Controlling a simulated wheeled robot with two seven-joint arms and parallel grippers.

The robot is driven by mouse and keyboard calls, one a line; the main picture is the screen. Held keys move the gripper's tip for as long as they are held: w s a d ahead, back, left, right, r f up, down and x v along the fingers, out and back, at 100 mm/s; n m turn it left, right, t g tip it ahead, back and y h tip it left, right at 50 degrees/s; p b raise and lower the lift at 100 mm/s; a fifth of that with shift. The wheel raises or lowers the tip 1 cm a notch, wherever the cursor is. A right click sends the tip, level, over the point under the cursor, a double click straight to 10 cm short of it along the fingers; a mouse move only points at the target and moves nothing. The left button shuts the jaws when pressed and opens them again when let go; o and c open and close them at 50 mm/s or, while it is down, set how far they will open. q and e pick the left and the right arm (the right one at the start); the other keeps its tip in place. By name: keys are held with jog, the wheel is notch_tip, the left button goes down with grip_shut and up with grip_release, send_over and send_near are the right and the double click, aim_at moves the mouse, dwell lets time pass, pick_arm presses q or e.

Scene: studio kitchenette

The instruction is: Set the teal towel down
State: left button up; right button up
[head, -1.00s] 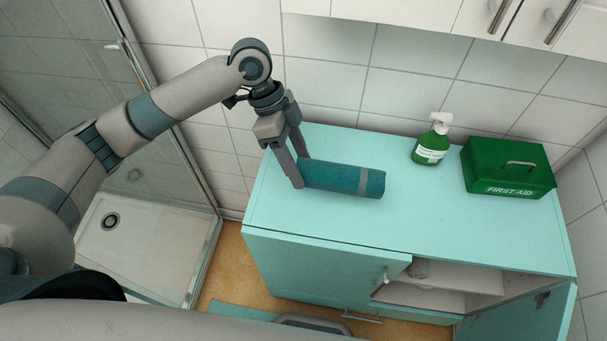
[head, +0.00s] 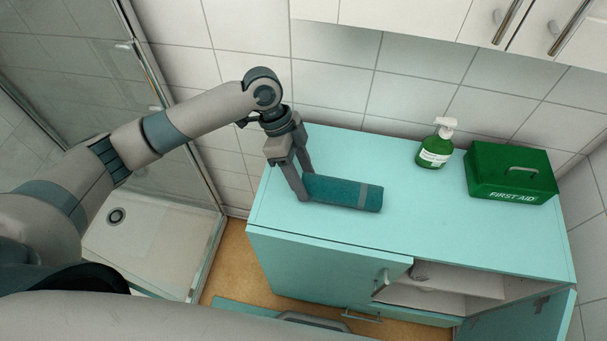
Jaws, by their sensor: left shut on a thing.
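The teal towel (head: 343,194) is a rolled cylinder with a grey band near its right end. It lies level at the left part of the turquoise cabinet top (head: 430,228), and I cannot tell whether it touches the surface. My left gripper (head: 304,189) points down and is shut on the towel's left end, a finger on each side. My right gripper does not show.
The cabinet below has an open door (head: 530,315). The middle and front of the top are clear. A shower tray (head: 150,240) is at left.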

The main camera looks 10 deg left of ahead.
pick_arm(q)
jog(key=o, duration=1.1)
jog(key=shift+r, duration=0.1)
jog(key=shift+w+a+r, duration=0.25)
jog(key=shift+r, duration=0.25)
jog(key=shift+b+v, duration=1.05)
jog(key=shift+v, duration=2.1)
jog(key=shift+s, duration=0.1)
